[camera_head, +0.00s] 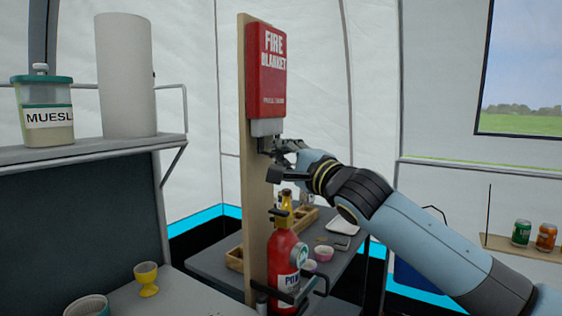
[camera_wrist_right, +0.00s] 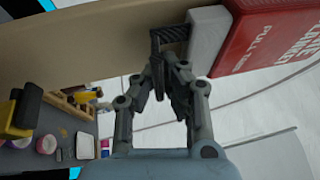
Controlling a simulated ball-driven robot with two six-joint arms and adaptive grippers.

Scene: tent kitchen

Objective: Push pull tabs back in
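The red fire blanket case (camera_head: 266,72) hangs upright on a wooden board (camera_head: 252,205). A pale grey pouch (camera_head: 268,127) shows under its lower edge. Dark pull tabs (camera_head: 265,146) hang below the pouch, partly hidden by my right gripper. In the right wrist view a black ribbed tab (camera_wrist_right: 168,35) lies against the pouch end (camera_wrist_right: 207,38). My right gripper (camera_head: 274,158) is just below the tabs. In the wrist view its fingertips (camera_wrist_right: 164,64) are drawn together beside the tab; contact is unclear. My left gripper is not in view.
A red fire extinguisher (camera_head: 285,262) with black bracket parts stands below my right gripper. A table (camera_head: 213,262) behind holds small bowls and a wooden box. A shelf (camera_head: 95,146) at left holds a muesli jar (camera_head: 45,108) and a paper roll (camera_head: 125,75).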

